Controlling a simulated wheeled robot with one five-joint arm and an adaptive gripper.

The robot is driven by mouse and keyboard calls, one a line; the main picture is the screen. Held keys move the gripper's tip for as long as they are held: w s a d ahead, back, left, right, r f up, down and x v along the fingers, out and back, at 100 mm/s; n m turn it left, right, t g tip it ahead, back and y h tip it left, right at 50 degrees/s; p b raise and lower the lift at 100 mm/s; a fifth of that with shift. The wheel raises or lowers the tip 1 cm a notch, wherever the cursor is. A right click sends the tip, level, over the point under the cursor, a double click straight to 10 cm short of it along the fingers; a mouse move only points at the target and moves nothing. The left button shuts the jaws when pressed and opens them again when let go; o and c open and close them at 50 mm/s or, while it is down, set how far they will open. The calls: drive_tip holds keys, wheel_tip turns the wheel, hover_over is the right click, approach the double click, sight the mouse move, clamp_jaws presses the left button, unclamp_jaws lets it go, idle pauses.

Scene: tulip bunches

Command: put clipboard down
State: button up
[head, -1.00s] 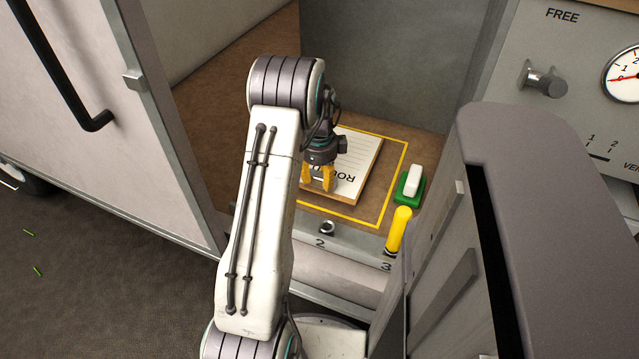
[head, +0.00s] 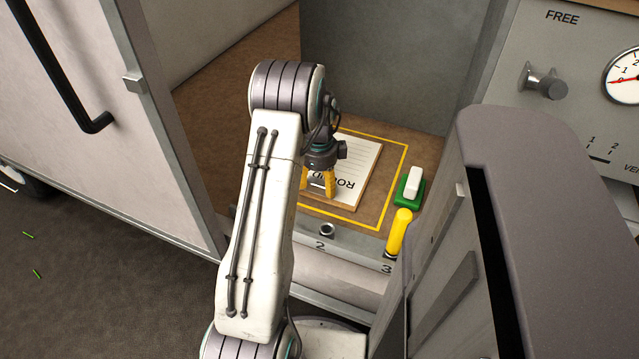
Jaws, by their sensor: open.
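The clipboard (head: 355,178) is a thin wooden board with a white printed sheet. It lies flat on the brown floor of the compartment, inside a yellow outlined rectangle (head: 405,165). My gripper (head: 317,188) has yellow fingers and is open, at the left edge of the clipboard in the picture. The fingers stand apart with nothing seen between them. My wrist and arm hide the clipboard's left part. Whether a fingertip touches the board cannot be told.
A green block with a white top (head: 411,186) sits right of the outline. A yellow handle (head: 399,231) stands at the front ledge by mark 3, and a small metal knob (head: 327,230) by mark 2. Compartment walls rise behind; a grey panel with a gauge (head: 624,78) is at right.

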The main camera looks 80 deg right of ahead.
wheel_tip(320, 180, up, 11)
drive_tip(key=p, duration=0.2)
drive_tip(key=shift+a+r+p, duration=0.15)
drive_tip(key=shift+r+p, duration=0.05)
drive_tip(key=shift+p, duration=0.2)
idle(0.7)
drive_tip(key=a+f+n+y, duration=0.2)
drive_tip(key=a+f+n, duration=0.2)
drive_tip(key=a+n, duration=1)
drive_tip(key=w+a+r+n+t+h, duration=0.1)
drive_tip(key=w+a+r+n, duration=0.4)
drive_tip(key=w+a+n, duration=0.45)
drive_tip(key=w+a+r+n+t, duration=0.1)
drive_tip(key=w+a+r+n, duration=0.45)
drive_tip(key=a, duration=0.75)
drive_tip(key=w+a+r+n+h, duration=0.1)
drive_tip(key=w+a+r+n, duration=0.35)
drive_tip(key=a+n, duration=0.6)
wheel_tip(320, 180, up, 15)
drive_tip(key=t+p, duration=0.1)
drive_tip(key=p, duration=1.3)
drive_tip(key=shift+m, duration=0.35)
